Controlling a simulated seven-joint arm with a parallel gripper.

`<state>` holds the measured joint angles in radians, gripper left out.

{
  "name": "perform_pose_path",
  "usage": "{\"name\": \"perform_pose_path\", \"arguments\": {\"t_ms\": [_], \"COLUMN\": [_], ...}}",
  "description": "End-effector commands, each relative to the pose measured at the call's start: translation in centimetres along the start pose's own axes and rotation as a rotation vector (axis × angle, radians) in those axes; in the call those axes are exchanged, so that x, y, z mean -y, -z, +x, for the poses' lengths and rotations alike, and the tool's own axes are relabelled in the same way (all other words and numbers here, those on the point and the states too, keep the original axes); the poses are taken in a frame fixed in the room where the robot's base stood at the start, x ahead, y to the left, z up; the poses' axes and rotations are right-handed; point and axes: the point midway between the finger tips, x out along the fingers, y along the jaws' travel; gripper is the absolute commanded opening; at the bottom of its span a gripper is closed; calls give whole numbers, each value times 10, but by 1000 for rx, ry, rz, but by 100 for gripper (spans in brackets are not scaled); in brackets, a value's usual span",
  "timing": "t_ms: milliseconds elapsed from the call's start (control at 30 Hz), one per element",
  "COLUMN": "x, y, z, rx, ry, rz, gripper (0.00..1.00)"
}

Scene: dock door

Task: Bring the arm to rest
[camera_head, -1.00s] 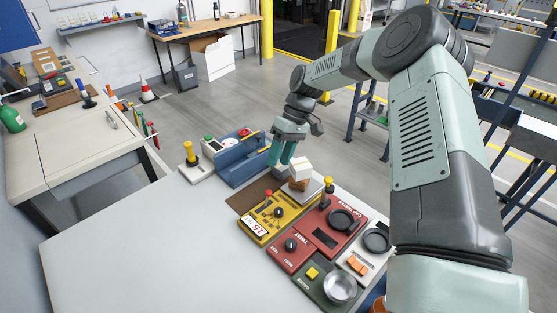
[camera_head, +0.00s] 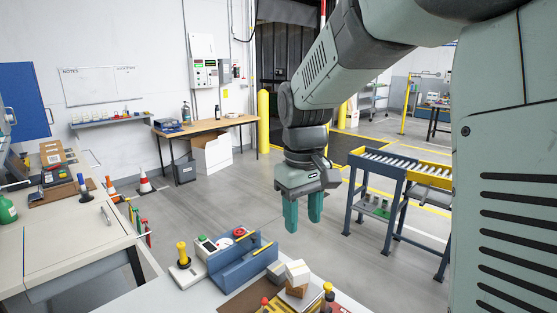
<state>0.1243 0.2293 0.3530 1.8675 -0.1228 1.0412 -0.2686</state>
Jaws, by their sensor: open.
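My gripper (camera_head: 303,211) hangs from my arm with its two green fingers pointing down. A gap shows between the fingers and nothing is held there. In the picture it is above and right of the blue tool holder (camera_head: 243,262), clear of the table top (camera_head: 158,299). My arm comes in from the upper right and fills the right side of the view.
A white block (camera_head: 297,271) sits on a brown block at the bottom edge. A yellow-knobbed stand (camera_head: 182,254) is left of the blue holder. A roller conveyor (camera_head: 385,165) stands behind to the right. A workbench (camera_head: 65,240) is at left. Open floor lies between.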

Motion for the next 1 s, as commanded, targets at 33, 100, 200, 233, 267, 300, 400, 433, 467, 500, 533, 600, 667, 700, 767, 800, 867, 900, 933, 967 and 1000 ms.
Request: {"name": "perform_pose_path", "arguments": {"t_ms": [33, 100, 200, 233, 267, 300, 400, 433, 467, 500, 533, 600, 667, 700, 767, 800, 867, 900, 933, 967, 1000], "x": [4, 7, 14, 16, 19, 22, 32, 34, 37, 40, 42, 47, 50, 51, 53, 53, 54, 54, 54, 54, 54], "y": [-17, -40, -74, -85, -95, -109, -144, -153, -162, -173, -180, -195, -203, -208, -212, -214, -215, -215, -215, -215, -215], "z": [-18, -36, -57, -63, -67, -73, -82, -83, -84, -85, -85, -84, -82, -81, -80, -80, -79, -79, -79, -79, -79], "rx": [-29, -64, -124, -143, -163, -192, -266, -289, -312, -339, -358, -397, -424, -438, -452, -458, -461, -462, -462, -461, -461], "ry": [-37, -74, -115, -124, -131, -140, -150, -149, -148, -145, -141, -131, -123, -117, -112, -109, -107, -107, -107, -107, -107], "rz": [32, 84, 161, 185, 208, 240, 317, 339, 362, 386, 405, 442, 468, 482, 496, 502, 507, 508, 508, 508, 507], "gripper": [47, 47, 47, 47, 47, 47, 47, 47, 47, 47, 47, 47, 47, 47, 47, 47, 47, 47, 47, 47, 47]}}
